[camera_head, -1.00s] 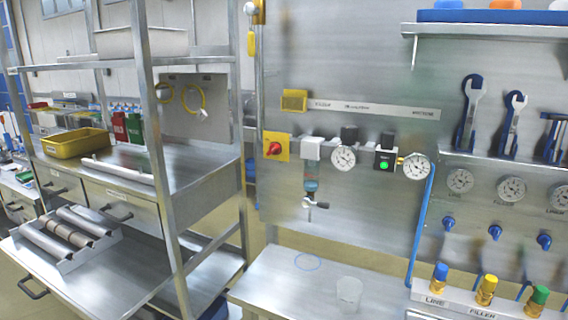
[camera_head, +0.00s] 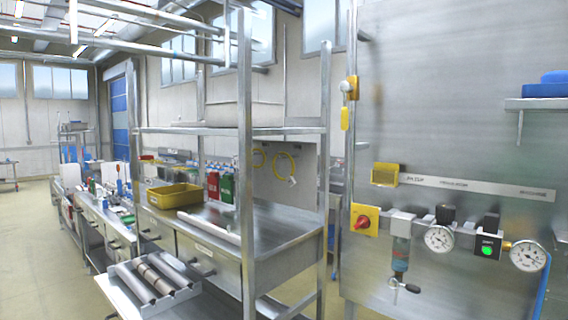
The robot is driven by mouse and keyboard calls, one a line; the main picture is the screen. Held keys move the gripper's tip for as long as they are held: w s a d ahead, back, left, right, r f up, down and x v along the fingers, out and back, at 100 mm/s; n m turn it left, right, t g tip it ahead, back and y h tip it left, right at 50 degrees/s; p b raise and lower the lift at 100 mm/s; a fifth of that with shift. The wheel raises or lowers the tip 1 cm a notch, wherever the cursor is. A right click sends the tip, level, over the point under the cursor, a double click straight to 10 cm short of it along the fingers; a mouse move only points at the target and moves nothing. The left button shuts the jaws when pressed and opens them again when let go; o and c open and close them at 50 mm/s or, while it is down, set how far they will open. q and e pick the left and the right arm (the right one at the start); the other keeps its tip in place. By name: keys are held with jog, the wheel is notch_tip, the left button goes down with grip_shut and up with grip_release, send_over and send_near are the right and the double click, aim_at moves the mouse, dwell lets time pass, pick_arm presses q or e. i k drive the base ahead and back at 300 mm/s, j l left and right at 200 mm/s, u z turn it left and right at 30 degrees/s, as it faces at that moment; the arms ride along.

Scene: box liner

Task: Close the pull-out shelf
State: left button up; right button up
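The pull-out shelf (camera_head: 128,301) is a flat metal shelf low on the steel workbench at the left. It sticks out from under the bench's drawers. A rack of grey rollers (camera_head: 155,283) lies on it. Its front edge and handle are cut off or out of view now. Neither of my grippers shows in the head view.
The steel workbench (camera_head: 272,228) has upright posts, an upper shelf, a yellow tray (camera_head: 174,196) and red and green containers. A metal panel (camera_head: 450,110) with gauges and valves stands at the right. Open floor (camera_head: 30,250) lies at the far left.

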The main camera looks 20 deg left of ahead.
aim_at(207, 301)
jog(key=u, duration=1.55)
